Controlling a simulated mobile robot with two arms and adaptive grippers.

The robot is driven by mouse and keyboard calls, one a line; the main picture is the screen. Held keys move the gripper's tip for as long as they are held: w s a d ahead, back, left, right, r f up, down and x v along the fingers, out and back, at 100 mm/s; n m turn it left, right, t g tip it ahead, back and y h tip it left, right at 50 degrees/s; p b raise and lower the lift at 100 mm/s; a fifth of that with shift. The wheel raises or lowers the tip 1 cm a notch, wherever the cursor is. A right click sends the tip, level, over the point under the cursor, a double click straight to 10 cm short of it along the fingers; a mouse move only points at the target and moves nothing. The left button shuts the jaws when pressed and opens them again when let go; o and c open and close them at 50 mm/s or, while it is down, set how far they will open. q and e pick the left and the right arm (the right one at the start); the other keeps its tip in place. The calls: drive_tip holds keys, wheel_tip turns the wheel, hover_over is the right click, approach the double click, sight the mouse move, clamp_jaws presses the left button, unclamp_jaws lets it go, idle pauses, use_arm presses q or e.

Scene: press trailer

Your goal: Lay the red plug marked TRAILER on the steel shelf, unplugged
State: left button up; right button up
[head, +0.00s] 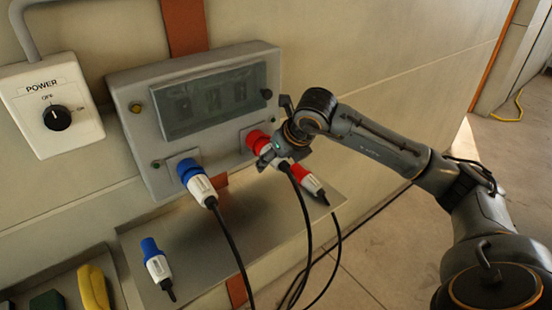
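A red plug (257,141) with a white body sits at the right socket of the grey panel. My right gripper (272,152) is at this plug's body and partly hides it; I cannot tell whether the fingers are closed on it. A second red and white plug (308,181) lies on the steel shelf (262,215), just below and right of the gripper. No TRAILER marking is readable on either red plug. Black cables hang from both. My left gripper is not in view.
A blue plug (193,177) is in the panel's left socket. Another blue plug (155,262) lies on the shelf's left part. The shelf middle is bare. A POWER switch box (50,107) is at left. A tray with a yellow object (92,288) stands lower left.

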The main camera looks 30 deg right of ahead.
drive_tip(key=c, duration=1.2)
drive_tip(key=shift+s+f+b, duration=0.15)
drive_tip(key=shift+s+b, duration=0.15)
drive_tip(key=shift+b, duration=0.05)
drive_tip(key=shift+s+d, duration=0.15)
drive_tip(key=shift+s, duration=0.65)
drive_tip(key=shift+s+b, duration=0.2)
drive_tip(key=shift+b, duration=0.25)
drive_tip(key=shift+s, duration=0.1)
drive_tip(key=shift+s+d+r+b, duration=0.1)
drive_tip(key=shift+s+b, duration=0.7)
drive_tip(key=shift+s, duration=0.4)
drive_tip(key=shift+s+d+r+b, duration=0.1)
drive_tip(key=shift+s+b, duration=0.65)
drive_tip(key=shift+s, duration=0.4)
